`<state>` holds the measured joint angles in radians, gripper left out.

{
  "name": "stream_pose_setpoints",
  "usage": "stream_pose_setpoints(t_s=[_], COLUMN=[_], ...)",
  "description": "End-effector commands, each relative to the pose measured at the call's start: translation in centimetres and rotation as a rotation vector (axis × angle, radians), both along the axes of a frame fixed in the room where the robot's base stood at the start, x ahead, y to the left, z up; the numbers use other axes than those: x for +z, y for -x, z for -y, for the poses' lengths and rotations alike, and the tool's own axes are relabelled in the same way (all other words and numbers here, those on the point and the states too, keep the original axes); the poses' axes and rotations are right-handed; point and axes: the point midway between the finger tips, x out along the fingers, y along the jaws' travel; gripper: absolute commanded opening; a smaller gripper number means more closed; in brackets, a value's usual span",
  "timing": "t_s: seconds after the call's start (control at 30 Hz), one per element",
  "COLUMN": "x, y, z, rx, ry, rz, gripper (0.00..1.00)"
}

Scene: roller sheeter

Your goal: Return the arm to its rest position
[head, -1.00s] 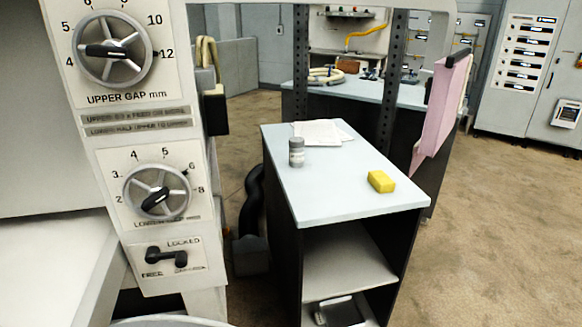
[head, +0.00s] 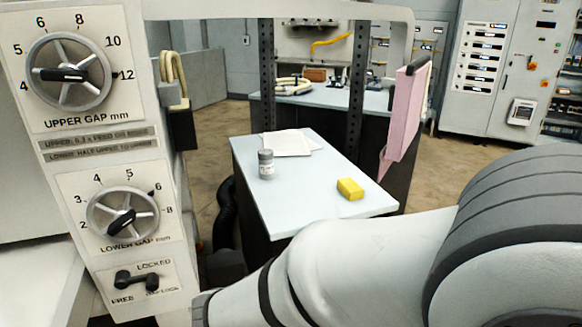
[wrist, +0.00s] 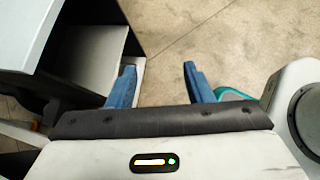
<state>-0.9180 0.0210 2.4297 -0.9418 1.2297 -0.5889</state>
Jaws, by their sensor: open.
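My gripper (wrist: 160,84) shows in the wrist view with its two blue fingers apart and nothing between them. Bare floor (wrist: 190,35) lies beyond the fingertips. In the head view my white and grey arm reaches in from the lower right across the front of the small table; the gripper itself cannot be made out there.
The machine panel (head: 105,150) with two dials and a lock lever stands at left. The table (head: 290,205) holds a grey jar (head: 265,165), papers (head: 288,143) and a yellow block (head: 350,189). A pink sheet (head: 405,115) hangs behind. Open floor (head: 450,165) lies at right.

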Motion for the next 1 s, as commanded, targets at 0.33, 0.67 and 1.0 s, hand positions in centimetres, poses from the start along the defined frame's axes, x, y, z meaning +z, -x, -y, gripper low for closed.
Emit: stream_pose_setpoints(t_s=[0.33,0.67,1.0], x=[0.9,3.7,4.6], y=[3.5,4.5,4.3], z=[8.6,11.1,11.9], rx=[-0.928,-1.652,-1.820], ry=[-0.614,-1.102,-1.223], rz=[0.182,0.473,0.558], gripper=[0.46,0.46,0.46])
